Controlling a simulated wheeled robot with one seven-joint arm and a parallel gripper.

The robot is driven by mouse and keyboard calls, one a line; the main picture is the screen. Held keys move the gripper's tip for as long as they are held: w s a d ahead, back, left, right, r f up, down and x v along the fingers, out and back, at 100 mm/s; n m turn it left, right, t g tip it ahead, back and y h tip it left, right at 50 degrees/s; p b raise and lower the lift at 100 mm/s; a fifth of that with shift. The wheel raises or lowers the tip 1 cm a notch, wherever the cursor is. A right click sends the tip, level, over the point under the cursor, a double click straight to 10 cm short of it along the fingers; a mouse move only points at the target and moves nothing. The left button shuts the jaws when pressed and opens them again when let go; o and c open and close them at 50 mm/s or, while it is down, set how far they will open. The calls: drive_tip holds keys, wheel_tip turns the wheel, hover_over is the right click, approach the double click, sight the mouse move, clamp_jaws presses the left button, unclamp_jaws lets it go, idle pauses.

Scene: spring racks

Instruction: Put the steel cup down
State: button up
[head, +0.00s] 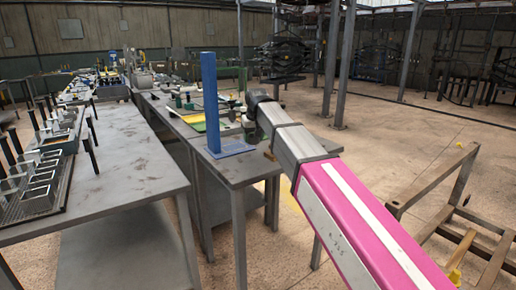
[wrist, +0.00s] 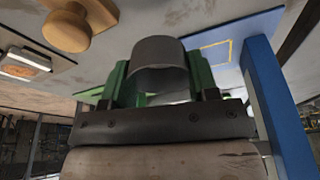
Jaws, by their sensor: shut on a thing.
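My gripper (wrist: 158,72) has green fingers, one on each side of the steel cup (wrist: 157,48), and is shut on it. In the head view my gripper (head: 246,118) is over the grey table, just right of a blue post, and the cup cannot be made out there. I cannot tell whether the cup touches the tabletop.
A blue post (head: 210,100) rises from a flat blue base (head: 236,149) close to my gripper; the base bears a yellow outline (wrist: 222,48) in the wrist view. A wooden knob (wrist: 66,30) is at upper left there. A nearer table (head: 135,165) holds a rack (head: 40,185).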

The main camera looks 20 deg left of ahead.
sight(257, 153)
drive_tip(key=w, duration=0.1)
drive_tip(key=w+f, duration=0.2)
drive_tip(key=shift+w+d+f, duration=0.15)
drive_tip(key=shift+w+d, duration=0.2)
drive_tip(key=shift+d, duration=0.05)
drive_tip(key=shift+f, duration=1.95)
drive_tip(key=shift+f, duration=0.2)
drive_tip(key=o, duration=1)
drive_tip(key=shift+r, duration=0.15)
